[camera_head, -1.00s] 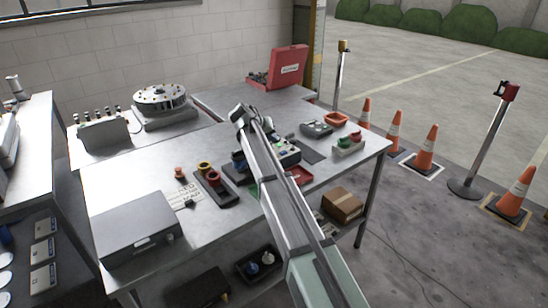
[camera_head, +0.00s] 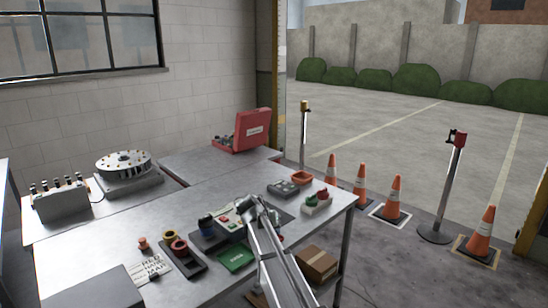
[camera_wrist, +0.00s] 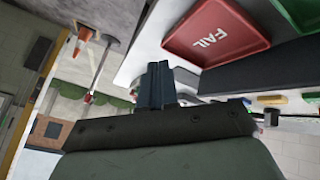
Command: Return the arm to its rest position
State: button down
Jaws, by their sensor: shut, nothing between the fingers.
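My arm reaches up from the bottom of the head view, and its end with my gripper (camera_head: 250,206) is over the right part of the metal table (camera_head: 130,225). In the wrist view my gripper's dark fingers (camera_wrist: 157,84) are together with nothing between them. A red tray marked FAIL (camera_wrist: 218,32) shows beyond the fingers, apart from them. A green tray (camera_head: 236,257) lies on the table left of my arm. It also shows at the wrist view's upper right (camera_wrist: 303,12).
A grey device (camera_head: 284,188) and an orange tray (camera_head: 302,177) stand behind my arm. A red case (camera_head: 253,130) is open at the back. A cardboard box (camera_head: 316,264) is below the table. Cones (camera_head: 395,197) stand right.

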jog(key=s+d+f+g, duration=0.2)
jog(key=s+d+f, duration=0.3)
jog(key=s+f, duration=0.45)
jog(key=s+d+f+g+y, duration=0.15)
jog(key=s+d+f, duration=0.4)
jog(key=f, duration=0.75)
jog(key=s+d+f+g, duration=0.3)
jog(key=s+d+f, duration=0.1)
jog(key=s+f, duration=0.6)
jog(key=s+d+f+g+y, duration=0.1)
jog(key=s+f, duration=0.4)
jog(key=s, duration=0.6)
jog(key=s+d+f+g+y, duration=0.1)
jog(key=s+f+g, duration=0.2)
jog(key=s, duration=0.9)
jog(key=s+d+f+g+y, duration=0.1)
jog(key=s+f+g, duration=0.1)
jog(key=s+f, duration=0.5)
jog(key=s, duration=0.4)
jog(key=shift+s+d+f+n, duration=0.2)
jog(key=shift+s+d+n, duration=0.2)
